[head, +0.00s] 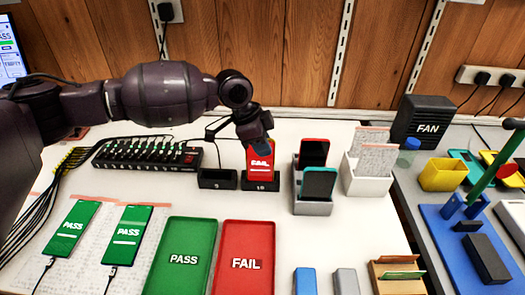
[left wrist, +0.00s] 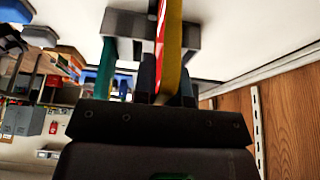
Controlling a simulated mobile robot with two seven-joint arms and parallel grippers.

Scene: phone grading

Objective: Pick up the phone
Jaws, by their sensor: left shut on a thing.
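A phone with a red FAIL screen (head: 260,170) stands upright in the dock marked 10 (head: 260,186). My left gripper (head: 262,148) reaches it from above and is shut on its upper end. In the left wrist view, the phone (left wrist: 172,52) shows edge-on, with a yellow side and a red face, between the fingers of my left gripper (left wrist: 168,88). I cannot tell whether the phone is still fully seated in the dock. Two phones with green PASS screens (head: 68,228) (head: 127,235) lie at the left on cables. My right gripper is not in view.
An empty dock (head: 217,179) stands left of dock 10. A grey rack (head: 312,207) with two phones stands close on the right. A green PASS tray (head: 184,235) and a red FAIL tray (head: 246,235) lie empty in front. A black charging hub (head: 147,155) is behind left.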

